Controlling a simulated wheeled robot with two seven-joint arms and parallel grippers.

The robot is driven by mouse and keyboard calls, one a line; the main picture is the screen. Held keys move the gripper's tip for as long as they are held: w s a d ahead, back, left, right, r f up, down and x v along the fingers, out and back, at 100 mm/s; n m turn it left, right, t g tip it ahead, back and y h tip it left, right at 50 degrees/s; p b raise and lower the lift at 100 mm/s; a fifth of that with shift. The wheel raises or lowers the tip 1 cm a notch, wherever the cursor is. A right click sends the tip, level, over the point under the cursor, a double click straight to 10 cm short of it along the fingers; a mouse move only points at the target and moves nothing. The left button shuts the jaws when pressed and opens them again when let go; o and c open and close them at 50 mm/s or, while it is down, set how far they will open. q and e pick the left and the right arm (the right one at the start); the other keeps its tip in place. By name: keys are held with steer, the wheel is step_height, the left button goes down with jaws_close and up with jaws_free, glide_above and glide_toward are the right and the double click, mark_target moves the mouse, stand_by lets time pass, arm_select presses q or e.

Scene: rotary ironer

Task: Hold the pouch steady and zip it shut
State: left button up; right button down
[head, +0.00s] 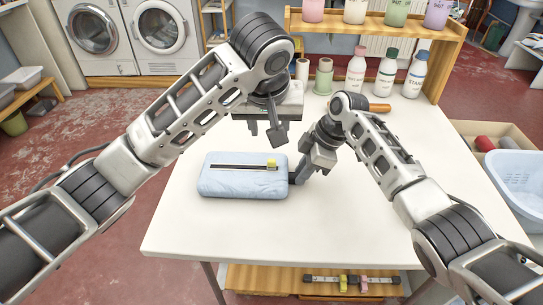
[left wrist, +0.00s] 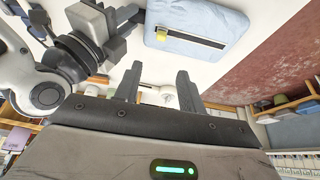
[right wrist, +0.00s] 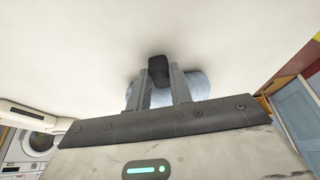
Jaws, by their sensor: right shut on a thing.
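The light blue pouch (head: 240,184) lies flat on the white table. A dark zip line (head: 232,166) runs along its top, and the yellow slider (head: 271,163) sits near its right end. The pouch (left wrist: 205,22) and slider (left wrist: 162,36) also show in the left wrist view. My right gripper (head: 297,177) is at the pouch's right end, shut on a dark tab (right wrist: 158,69) that shows between its fingers in the right wrist view. My left gripper (head: 266,131) is above and behind the pouch, apart from it. Its fingers (left wrist: 159,88) are spread and empty.
A wooden shelf (head: 375,24) with bottles stands at the back of the table, with more bottles (head: 387,73) and spools (head: 323,76) before it. A blue basket (head: 516,180) is at the right. The table's front and left are clear.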

mark_target(271, 160)
arm_select(q)
steer(key=x, duration=0.8)
steer(key=s+x, duration=0.1)
steer(key=x, duration=0.3)
steer(key=shift+w+f, duration=0.1)
steer(key=shift+f, duration=0.25)
jaws_close()
